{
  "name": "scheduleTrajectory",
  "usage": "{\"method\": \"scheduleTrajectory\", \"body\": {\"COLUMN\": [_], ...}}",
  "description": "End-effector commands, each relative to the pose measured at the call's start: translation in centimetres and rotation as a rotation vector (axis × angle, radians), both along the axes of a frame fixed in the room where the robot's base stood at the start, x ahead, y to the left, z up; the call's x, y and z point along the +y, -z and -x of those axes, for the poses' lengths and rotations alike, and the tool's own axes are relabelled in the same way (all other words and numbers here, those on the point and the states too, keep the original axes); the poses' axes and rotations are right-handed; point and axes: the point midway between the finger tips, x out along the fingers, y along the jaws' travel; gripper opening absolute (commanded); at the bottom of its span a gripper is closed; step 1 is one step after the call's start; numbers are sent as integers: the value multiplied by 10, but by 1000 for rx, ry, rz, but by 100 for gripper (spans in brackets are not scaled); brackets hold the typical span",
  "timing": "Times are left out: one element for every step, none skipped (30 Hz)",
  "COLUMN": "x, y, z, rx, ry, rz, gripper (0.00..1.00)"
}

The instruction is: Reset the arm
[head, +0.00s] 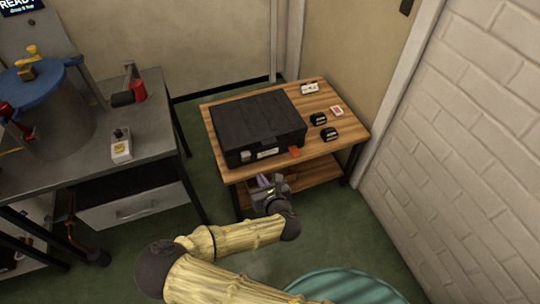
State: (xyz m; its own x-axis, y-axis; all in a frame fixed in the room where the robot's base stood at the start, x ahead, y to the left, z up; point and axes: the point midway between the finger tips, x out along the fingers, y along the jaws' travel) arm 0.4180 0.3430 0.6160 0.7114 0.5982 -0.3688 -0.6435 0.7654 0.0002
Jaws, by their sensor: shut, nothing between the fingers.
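My arm (235,235), in a yellowish sleeve, reaches in from the bottom of the head view. My gripper (264,180) is at its end, in front of the near edge of the wooden table (235,173). It is shut, with nothing held. The fingertips are small here and partly blend with the table's lower shelf behind them. A black case (255,118) lies closed on the table, just beyond my gripper and apart from it. An orange-red tag (295,152) shows at the case's front right.
Small black items (330,134) and white-and-red pieces (337,111) lie on the table's right side. A grey bench (160,135) with a blue-lidded cylinder (50,115) stands left. A brick wall (470,130) is at right. A teal round object (345,287) is at the bottom. Green floor (345,232) is free between.

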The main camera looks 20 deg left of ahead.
Motion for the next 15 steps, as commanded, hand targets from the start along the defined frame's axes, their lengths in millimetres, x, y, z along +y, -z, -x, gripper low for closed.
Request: {"method": "scheduleTrajectory", "body": {"x": [0,0,1,1,1,0,-1,-4,-9,-14,-20,-30,-39,-49,-63], "y": [0,0,0,0,0,0,0,0,0,-1,-1,-1,0,0,0], "z": [0,0,0,1,1,0,-1,-3,-7,-11,-15,-22,-27,-32,-38], "rx": [0,0,0,0,0,3,8,16,33,51,73,112,143,178,229], "ry": [0,0,-1,-2,-2,2,11,25,55,87,125,188,244,303,390], "rz": [0,0,0,0,-1,-2,-6,-13,-27,-41,-59,-91,-119,-151,-198], "gripper": [0,0,0,0,0,0,0,0,0,0,0,0,0,0,0]}}
